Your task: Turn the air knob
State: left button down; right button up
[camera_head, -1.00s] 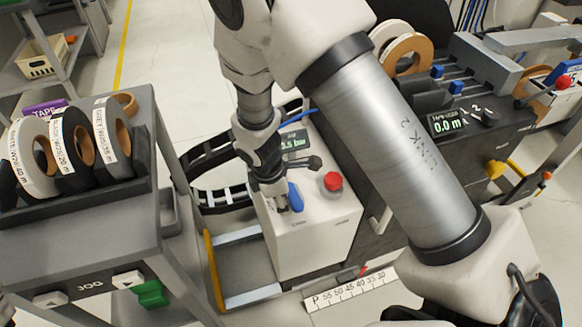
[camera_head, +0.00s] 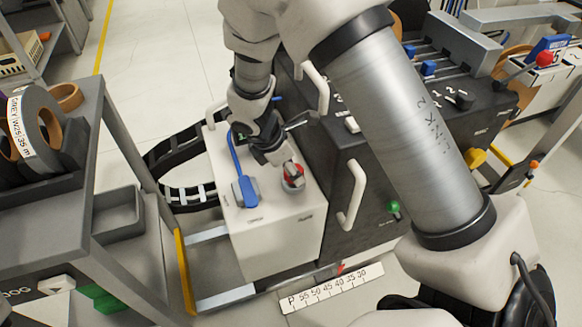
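I see no readable label that tells which one is the air knob. The box's display is hidden behind my wrist. My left gripper is out of view.
A grey cart (camera_head: 50,225) with tape rolls (camera_head: 35,130) stands at the left. A dark machine (camera_head: 375,185) with white handles stands close to the box's right. A printed scale strip (camera_head: 332,288) lies in front. My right arm crosses the right half.

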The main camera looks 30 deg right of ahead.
jog(key=c, duration=0.6)
jog(key=shift+o, duration=0.2)
jog(key=shift+r+m+g+p, duration=0.15)
jog(key=shift+m+g+p, duration=0.15)
jog(key=shift+m+p, duration=0.55)
jog(key=m+p, duration=0.2)
jog(key=m+g+y+p, duration=0.1)
jog(key=m+p, duration=0.1)
jog(key=p, duration=0.1)
jog(key=shift+d+r+m+g+p, duration=0.1)
jog(key=shift+m+g+p, duration=0.15)
jog(key=shift+g+p, duration=0.1)
jog(key=m+p, duration=0.2)
jog(key=shift+w+m+g+y, duration=0.1)
jog(key=shift+m+g+y, duration=0.2)
jog(key=shift+g+y, duration=0.1)
jog(key=shift+d+f+m+g+y+p, duration=0.15)
jog(key=shift+m+y+p, duration=0.1)
jog(key=shift+m+p, duration=0.4)
jog(key=shift+a+f+m+g+y+p, duration=0.15)
jog(key=shift+m+y+p, duration=0.15)
jog(key=shift+m, duration=0.55)
jog(key=shift+d, duration=0.1)
